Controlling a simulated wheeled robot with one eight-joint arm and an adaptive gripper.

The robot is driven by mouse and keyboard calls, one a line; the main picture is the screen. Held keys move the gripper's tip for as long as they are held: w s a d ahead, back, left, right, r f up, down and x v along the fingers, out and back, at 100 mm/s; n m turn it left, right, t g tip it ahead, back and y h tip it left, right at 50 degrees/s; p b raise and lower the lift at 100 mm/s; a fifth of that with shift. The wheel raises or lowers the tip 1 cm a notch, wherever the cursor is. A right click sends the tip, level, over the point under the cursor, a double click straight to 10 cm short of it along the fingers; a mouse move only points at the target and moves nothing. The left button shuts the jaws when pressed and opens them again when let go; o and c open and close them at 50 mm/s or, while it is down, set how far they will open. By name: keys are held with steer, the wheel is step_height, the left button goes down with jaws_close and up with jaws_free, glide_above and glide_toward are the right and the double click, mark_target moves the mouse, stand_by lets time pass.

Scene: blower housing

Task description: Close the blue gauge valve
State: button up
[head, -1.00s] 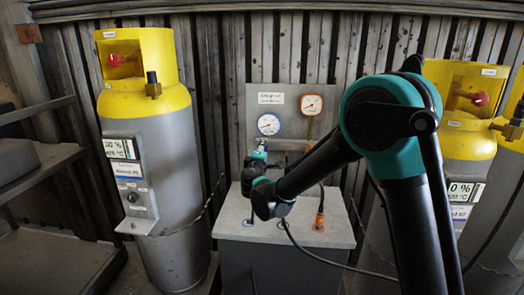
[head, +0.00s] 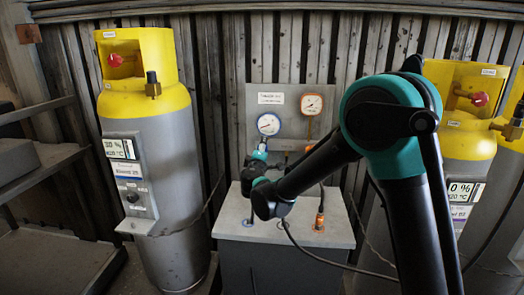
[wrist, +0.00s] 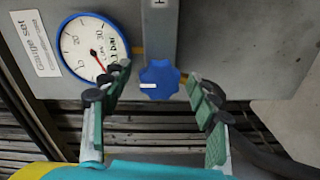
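The blue gauge valve is a lobed blue knob (wrist: 159,80) with a white mark, below a grey bar in the wrist view. My gripper (wrist: 157,82) is open, with its green-padded fingers on the left and right of the knob. I cannot tell whether either finger touches it. The blue-rimmed gauge (wrist: 91,47) is just left of the knob, with its red needle near the lower right of the dial. In the head view the same gauge (head: 268,124) sits on the panel, and my arm hides the knob.
An orange-rimmed gauge (head: 311,104) is to the right on the grey panel (head: 260,92). A hose with an orange fitting (head: 320,218) rises from the grey cabinet (head: 240,226). Yellow-topped cylinders stand at left (head: 170,190) and right (head: 460,130). Shelves (head: 40,165) are at far left.

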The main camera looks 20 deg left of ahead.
steer(key=v, duration=1.2)
steer(key=shift+w+d, duration=0.1)
steer(key=w+d+f+m+g+h, duration=0.2)
steer(key=w+d+m+h, duration=0.1)
steer(key=d, duration=0.7)
steer(key=w+d+f+m+g+h, duration=0.1)
steer(key=w+d+f+m+h, duration=0.15)
steer(key=d, duration=0.75)
steer(key=s+d+f+m+g+h, duration=0.1)
steer(key=d+f+m+g, duration=0.15)
steer(key=d, duration=0.45)
steer(key=s+d+f+m+g+h, duration=0.1)
steer(key=d+f+m, duration=0.15)
steer(key=d, duration=0.55)
steer(key=s+d+f+m+g, duration=0.45)
steer(key=s+d+f, duration=0.25)
steer(key=s+d, duration=0.4)
steer(key=s+d+f+m+g+y, duration=0.2)
steer(key=s+f+m+y, duration=0.1)
steer(key=s, duration=0.6)
steer(key=shift+d+f, duration=0.35)
steer(key=shift+f, duration=0.35)
